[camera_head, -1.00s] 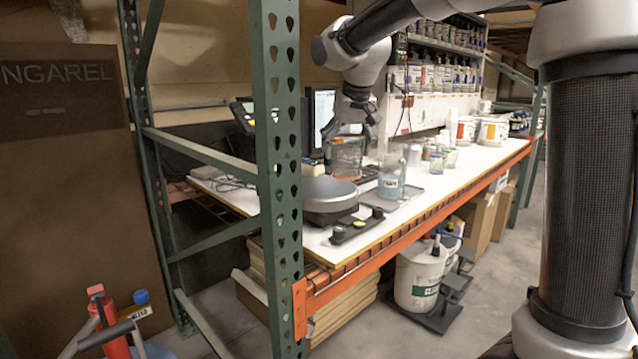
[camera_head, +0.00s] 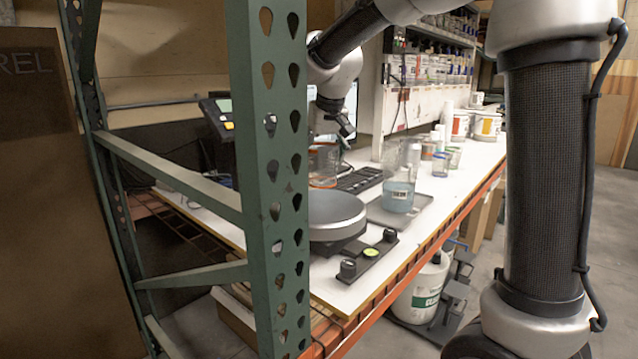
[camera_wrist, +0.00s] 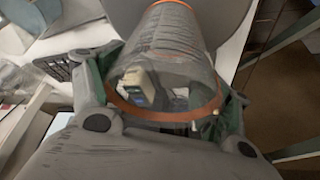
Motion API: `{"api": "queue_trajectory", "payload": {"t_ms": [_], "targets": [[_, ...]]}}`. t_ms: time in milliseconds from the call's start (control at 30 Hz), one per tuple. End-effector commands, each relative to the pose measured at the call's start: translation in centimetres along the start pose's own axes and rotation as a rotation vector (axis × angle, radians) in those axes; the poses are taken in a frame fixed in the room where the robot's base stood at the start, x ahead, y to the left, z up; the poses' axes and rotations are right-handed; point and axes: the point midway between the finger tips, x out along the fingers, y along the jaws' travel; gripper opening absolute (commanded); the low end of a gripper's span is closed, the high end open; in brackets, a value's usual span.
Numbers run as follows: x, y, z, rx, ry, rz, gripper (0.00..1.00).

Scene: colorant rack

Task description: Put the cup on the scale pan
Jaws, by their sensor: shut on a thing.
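The cup (camera_head: 323,167) is clear with an orange rim. My gripper (camera_head: 331,138) is shut on it and holds it beyond the scale in the head view. In the wrist view the cup (camera_wrist: 172,58) lies between the two fingers of my gripper (camera_wrist: 165,88). The scale pan (camera_head: 335,208) is a round grey disc on a dark base, and nothing shows on its visible part. The green rack post hides its left side. A grey disc that looks like the pan (camera_wrist: 228,18) shows behind the cup in the wrist view.
A green rack post (camera_head: 271,180) stands in front of the bench (camera_head: 335,280). A beaker of blue liquid (camera_head: 398,192) stands on a grey tray right of the scale. A black strip with knobs (camera_head: 368,256) lies before the scale. A keyboard (camera_head: 360,179) lies behind.

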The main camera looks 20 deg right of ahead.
Motion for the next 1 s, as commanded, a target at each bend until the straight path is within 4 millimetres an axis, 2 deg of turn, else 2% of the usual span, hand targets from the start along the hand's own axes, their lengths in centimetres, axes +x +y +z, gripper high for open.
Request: {"api": "queue_trajectory", "payload": {"t_ms": [400,800,833,933,1000], "targets": [[4.9,0.0,2.1,0.0,0.001,0.0,0.55],[5.4,0.0,2.4,0.0,0.001,0.0,0.55],[5.4,0.0,2.4,0.0,0.001,0.0,0.82],[5.3,0.0,2.4,0.0,0.001,0.0,0.99],[5.3,0.0,2.4,0.0,0.001,0.0,0.99]]}}
